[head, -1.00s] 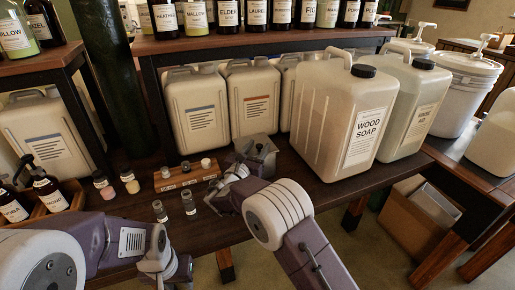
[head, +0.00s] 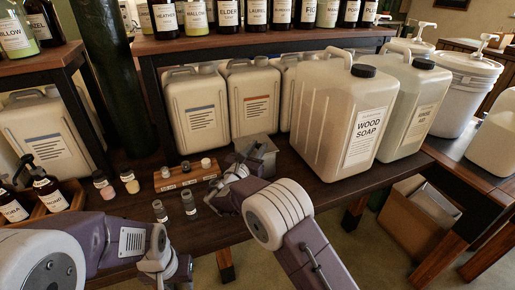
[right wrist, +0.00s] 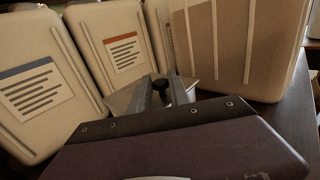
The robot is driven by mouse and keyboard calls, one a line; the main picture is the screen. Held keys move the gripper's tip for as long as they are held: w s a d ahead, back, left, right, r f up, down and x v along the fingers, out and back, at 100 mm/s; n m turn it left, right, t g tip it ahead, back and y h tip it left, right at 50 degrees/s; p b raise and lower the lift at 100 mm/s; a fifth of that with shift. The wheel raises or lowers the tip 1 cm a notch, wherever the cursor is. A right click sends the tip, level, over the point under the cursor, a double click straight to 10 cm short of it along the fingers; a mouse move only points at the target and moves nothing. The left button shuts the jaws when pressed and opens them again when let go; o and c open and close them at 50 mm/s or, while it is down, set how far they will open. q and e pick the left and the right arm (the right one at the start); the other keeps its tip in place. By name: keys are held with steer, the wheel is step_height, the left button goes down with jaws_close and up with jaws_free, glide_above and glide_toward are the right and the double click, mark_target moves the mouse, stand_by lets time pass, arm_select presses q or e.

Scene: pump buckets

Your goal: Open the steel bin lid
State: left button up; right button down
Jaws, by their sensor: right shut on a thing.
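The small grey steel bin (head: 268,158) stands on the dark wooden table, left of the big wood soap jug. Its lid (head: 256,142) looks raised and tilted at the bin's top in the head view. My right gripper (head: 236,168) is at the bin's near left side. In the right wrist view, my right gripper (right wrist: 168,90) is shut on the lid's dark knob (right wrist: 160,85), with the steel lid (right wrist: 123,98) behind it. The bin's inside is hidden. My left gripper (head: 170,270) is low at the table's front, apart from the bin; its jaw gap is unclear.
The wood soap jug (head: 330,120) stands close right of the bin, and pale jugs (head: 198,112) stand behind. A wooden rack (head: 186,174) with small caps is to the left. Small vials (head: 189,202) stand in front of it. Amber bottles (head: 45,188) are at far left.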

stand_by(0.7)
steer(key=shift+r+p, duration=0.35)
steer(key=shift+p, duration=0.2)
steer(key=r+p, duration=0.1)
steer(key=p, duration=0.2)
steer(key=r+n+g+p, duration=0.1)
steer(key=p, duration=0.3)
steer(key=w+r+n+g+p, duration=0.1)
steer(key=r+p, duration=0.1)
steer(key=p, duration=0.1)
steer(key=shift+w+a+y+p, duration=0.1)
steer(key=shift+a+y+p, duration=0.1)
steer(key=shift+y+p, duration=0.15)
steer(key=w+r+n+g+p, duration=0.1)
steer(key=p, duration=0.3)
steer(key=w+g+p, duration=0.1)
steer(key=p, duration=0.4)
steer(key=shift+a+r+n, duration=0.3)
steer(key=shift+r+n, duration=0.1)
steer(key=shift+w+a+g+p, duration=0.1)
steer(key=shift+w+g+p, duration=0.1)
steer(key=shift+g+p, duration=0.4)
steer(key=shift+f, duration=0.1)
steer(key=c, duration=1.3)
jaws_free()
